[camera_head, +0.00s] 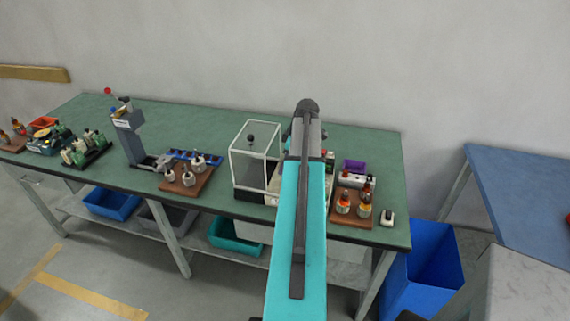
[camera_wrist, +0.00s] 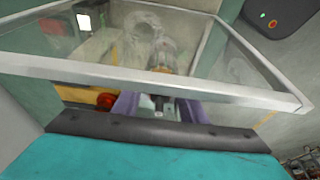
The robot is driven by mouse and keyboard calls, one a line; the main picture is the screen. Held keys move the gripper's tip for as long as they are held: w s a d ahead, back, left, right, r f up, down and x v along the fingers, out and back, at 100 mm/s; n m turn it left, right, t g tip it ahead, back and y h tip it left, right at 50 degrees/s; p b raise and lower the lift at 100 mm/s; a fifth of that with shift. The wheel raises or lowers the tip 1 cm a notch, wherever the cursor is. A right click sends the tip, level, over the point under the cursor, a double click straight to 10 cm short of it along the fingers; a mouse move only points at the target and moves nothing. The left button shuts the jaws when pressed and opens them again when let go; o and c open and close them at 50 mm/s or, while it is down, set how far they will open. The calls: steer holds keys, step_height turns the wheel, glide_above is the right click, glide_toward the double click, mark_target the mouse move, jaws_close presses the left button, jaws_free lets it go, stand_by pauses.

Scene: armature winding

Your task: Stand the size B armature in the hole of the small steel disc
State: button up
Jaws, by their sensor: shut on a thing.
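In the wrist view my gripper (camera_wrist: 158,108) shows as two lavender fingers, partly cut off by the dark-edged teal part in front. It is shut on what looks like the armature (camera_wrist: 160,58), a grey and copper body with a short shaft end between the fingers. A pale bar of the glass box (camera_wrist: 225,92) crosses in front of it. I cannot read its size. A round grey shape shows through the glass behind it; I cannot tell if it is the small steel disc. In the head view my teal arm hides the gripper and armature.
In the head view the glass box (camera_head: 232,170) stands left of my arm. A wooden board (camera_head: 186,188) with several small parts is farther left. A purple tray (camera_head: 353,164) and a board with orange-topped bottles (camera_head: 343,205) are close on the right. Bench space behind the box is clear.

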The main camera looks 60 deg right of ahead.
steer(key=shift+f+b, duration=0.35)
steer(key=shift+f, duration=0.3)
stand_by(0.5)
steer(key=o, duration=1.4)
steer(key=shift+a+r, duration=0.1)
steer(key=shift+d+r, duration=0.1)
steer(key=shift+d, duration=0.1)
steer(key=shift+r+p, duration=1.1)
steer(key=shift+r, duration=1.15)
